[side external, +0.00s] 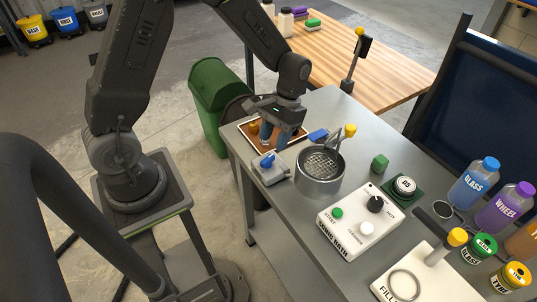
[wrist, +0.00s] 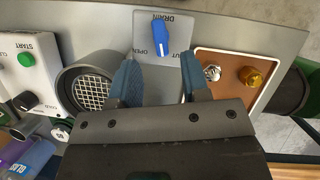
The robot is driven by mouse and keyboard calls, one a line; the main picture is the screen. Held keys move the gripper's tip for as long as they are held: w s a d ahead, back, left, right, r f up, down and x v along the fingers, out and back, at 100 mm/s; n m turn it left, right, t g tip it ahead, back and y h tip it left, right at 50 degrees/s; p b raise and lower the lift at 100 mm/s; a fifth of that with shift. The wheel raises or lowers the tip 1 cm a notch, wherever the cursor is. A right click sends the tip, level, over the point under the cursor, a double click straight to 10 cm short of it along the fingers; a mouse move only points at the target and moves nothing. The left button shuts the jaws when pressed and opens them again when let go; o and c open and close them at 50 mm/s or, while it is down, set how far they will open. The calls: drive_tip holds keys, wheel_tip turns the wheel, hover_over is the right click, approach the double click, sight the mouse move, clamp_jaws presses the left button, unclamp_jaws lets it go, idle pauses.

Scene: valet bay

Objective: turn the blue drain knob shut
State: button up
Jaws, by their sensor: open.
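The blue drain knob (side external: 267,160) sits on a small grey box (side external: 272,175) at the near edge of the steel bench. In the wrist view the knob (wrist: 160,44) stands on a plate lettered DRAIN, with OPEN at its left and a partly hidden SHUT at its right. Its long axis runs nearly up and down the picture; I cannot tell which word it points to. My gripper (side external: 275,138) is open and empty, above the bench behind the knob box. Its blue fingers (wrist: 160,82) are apart in the wrist view, below the knob and not touching it.
A brown tray (wrist: 225,92) with a metal part and an amber part lies beside the knob box. A round tank with a mesh basket (side external: 322,165) stands on its other side. A white control box (side external: 358,222) and a blue block (side external: 318,135) are also on the bench.

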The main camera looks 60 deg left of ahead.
sight(268, 158)
drive_tip(key=x, duration=0.5)
drive_tip(key=shift+s+f, duration=0.15)
drive_tip(key=shift+f, duration=0.2)
drive_tip(key=shift+c, duration=0.2)
clamp_jaws()
